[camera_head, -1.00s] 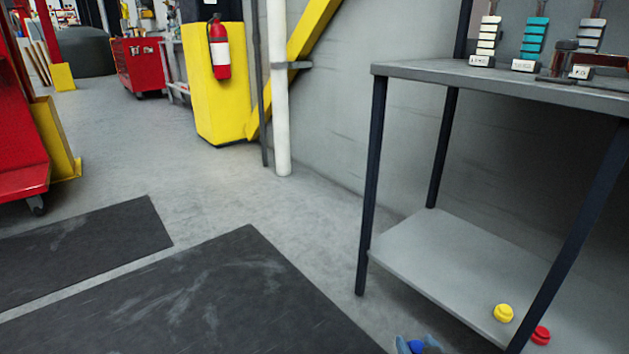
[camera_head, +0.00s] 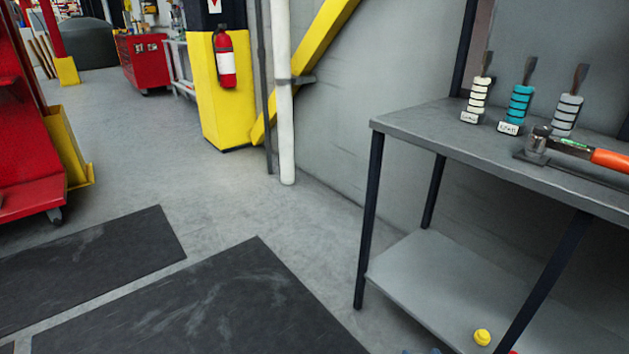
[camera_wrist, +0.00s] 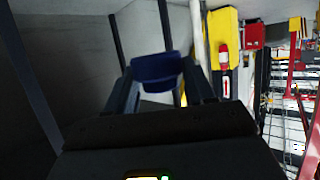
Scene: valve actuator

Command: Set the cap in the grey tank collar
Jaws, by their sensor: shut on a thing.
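A blue cap (camera_wrist: 157,70) is between the fingers of my gripper (camera_wrist: 160,86) in the wrist view. My gripper is shut on it, and the fingers hide part of its sides. A small piece of my gripper (camera_head: 432,351) shows at the bottom edge of the head view; the cap cannot be made out there. A yellow cap (camera_head: 482,337) sits on the lower shelf of the bench, apart from my gripper. A sliver of red (camera_head: 513,352) shows at the bottom edge, right of it. I see no grey tank collar in either view.
A grey bench (camera_head: 440,133) with dark legs and a lower shelf (camera_head: 430,275) stands at right. Several scrapers (camera_head: 518,100) and a hammer (camera_head: 580,150) are on its top. Dark mats (camera_head: 200,310) lie on open floor at left. A fire extinguisher (camera_head: 225,62) hangs on a yellow post.

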